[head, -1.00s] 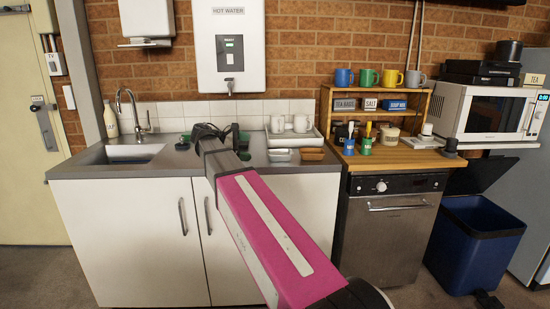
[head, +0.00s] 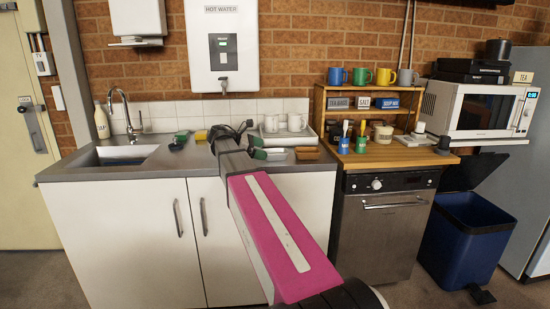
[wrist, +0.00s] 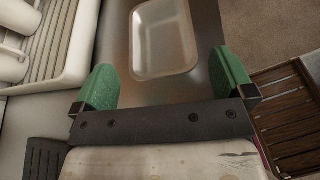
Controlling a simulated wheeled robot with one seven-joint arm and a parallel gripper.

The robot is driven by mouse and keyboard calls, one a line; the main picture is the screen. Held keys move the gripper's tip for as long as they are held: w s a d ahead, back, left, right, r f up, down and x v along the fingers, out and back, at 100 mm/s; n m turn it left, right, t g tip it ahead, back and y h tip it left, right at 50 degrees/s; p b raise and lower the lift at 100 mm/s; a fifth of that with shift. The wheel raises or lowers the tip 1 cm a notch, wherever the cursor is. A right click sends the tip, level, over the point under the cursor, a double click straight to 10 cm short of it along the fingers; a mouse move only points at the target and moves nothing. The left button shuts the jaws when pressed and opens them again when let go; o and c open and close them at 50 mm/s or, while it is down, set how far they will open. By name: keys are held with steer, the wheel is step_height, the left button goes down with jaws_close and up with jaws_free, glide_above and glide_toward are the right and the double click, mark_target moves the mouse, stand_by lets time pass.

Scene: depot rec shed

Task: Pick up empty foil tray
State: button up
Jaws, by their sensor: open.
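The empty foil tray (head: 277,155) is a shallow silver rectangle on the grey counter, in front of the dish rack. In the wrist view the foil tray (wrist: 165,38) lies ahead of my gripper, between the lines of its two fingers, with its far end near the top edge. My gripper (head: 257,147) is open and empty, just left of the tray in the head view. Its green fingers (wrist: 165,80) stand wide apart in the wrist view. I see no contact with the tray; their height above the counter is unclear.
A white dish rack (head: 297,137) with mugs stands behind the tray. Green items (head: 182,137) and a yellow one (head: 201,135) lie near the sink (head: 122,156). A brown slatted object (wrist: 290,118) shows right in the wrist view.

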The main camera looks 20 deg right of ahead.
mark_target(269, 151)
steer(key=x, duration=0.4)
steer(key=shift+d, duration=0.1)
steer(key=c, duration=0.9)
steer(key=shift+r, duration=0.1)
steer(key=shift+c, duration=0.2)
